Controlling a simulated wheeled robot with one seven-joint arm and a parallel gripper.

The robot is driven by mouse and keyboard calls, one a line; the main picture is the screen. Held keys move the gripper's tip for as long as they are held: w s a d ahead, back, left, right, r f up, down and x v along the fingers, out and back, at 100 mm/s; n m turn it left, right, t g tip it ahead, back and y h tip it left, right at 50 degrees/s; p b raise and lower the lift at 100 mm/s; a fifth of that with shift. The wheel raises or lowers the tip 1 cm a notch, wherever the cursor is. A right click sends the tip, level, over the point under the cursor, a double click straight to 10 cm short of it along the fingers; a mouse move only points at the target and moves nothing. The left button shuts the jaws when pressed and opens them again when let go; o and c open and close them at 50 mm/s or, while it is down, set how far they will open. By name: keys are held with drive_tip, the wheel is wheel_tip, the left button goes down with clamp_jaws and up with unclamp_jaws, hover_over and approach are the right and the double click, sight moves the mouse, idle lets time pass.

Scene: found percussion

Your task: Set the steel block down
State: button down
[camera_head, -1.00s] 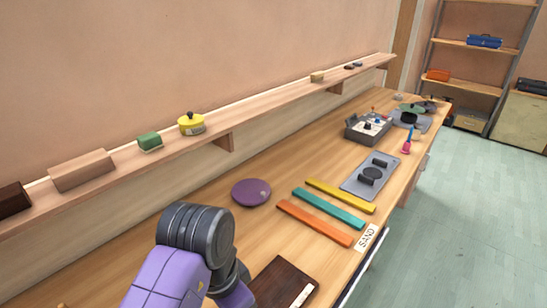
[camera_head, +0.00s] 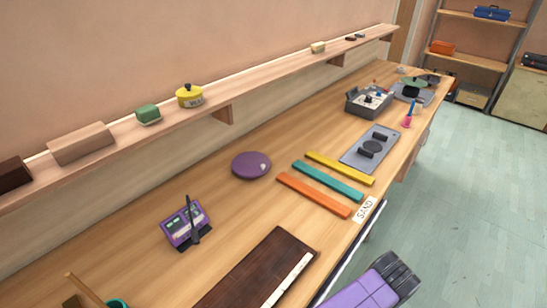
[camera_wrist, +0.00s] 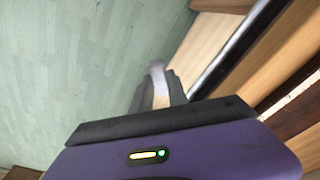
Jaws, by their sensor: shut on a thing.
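My gripper (camera_wrist: 172,90) shows in the wrist view, its dark fingers shut on a small pale grey piece, the steel block (camera_wrist: 157,78). The block sticks out past the fingers. Behind it in that view are the green floor and, to the right, the bench's front edge, so it appears clear of the bench top. In the head view only part of my purple arm shows at the bottom right, off the bench's front edge; the gripper and block are out of that view.
The wooden bench (camera_head: 130,262) holds a dark brown board (camera_head: 245,275), a purple device (camera_head: 180,230), a purple disc (camera_head: 250,165), orange (camera_head: 312,195), teal (camera_head: 328,181) and yellow bars (camera_head: 340,168), a SAND label (camera_head: 365,208) and a grey plate (camera_head: 357,160). Bare wood surrounds the disc.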

wheel_tip(320, 180, down, 10)
drive_tip(key=b, duration=0.9)
drive_tip(key=shift+a+r, duration=0.1)
drive_tip(key=shift+a, duration=0.05)
